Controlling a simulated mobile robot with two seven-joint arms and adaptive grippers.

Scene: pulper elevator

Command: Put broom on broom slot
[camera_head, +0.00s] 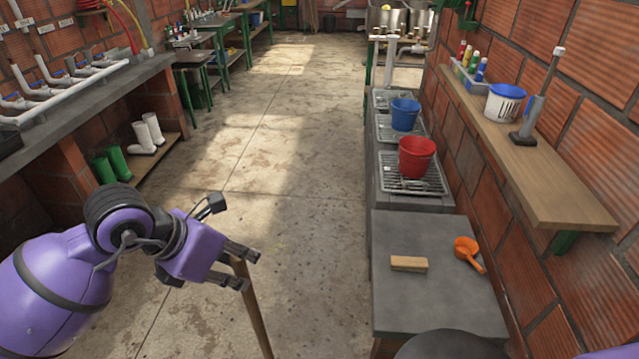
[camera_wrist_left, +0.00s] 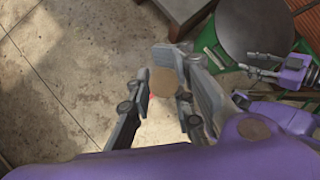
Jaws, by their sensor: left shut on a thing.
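My left gripper (camera_head: 238,266) is shut on the broom's wooden handle (camera_head: 257,318), which slants down out of the bottom of the head view. In the left wrist view, the round handle end (camera_wrist_left: 159,98) shows between the fingers of the left gripper (camera_wrist_left: 158,108). A pale grey-tan part beyond it may be the broom head; I cannot tell. My right gripper (camera_wrist_left: 246,64) shows at the right of the left wrist view, its fingers apart and empty. I cannot make out the broom slot in either view.
A grey counter (camera_head: 432,310) at the right holds a wooden block (camera_head: 409,264) and an orange scoop (camera_head: 467,251). Red (camera_head: 416,158) and blue (camera_head: 405,115) buckets stand beyond. A wooden shelf (camera_head: 575,200) juts from the right brick wall. The concrete floor (camera_head: 290,180) in the middle is clear.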

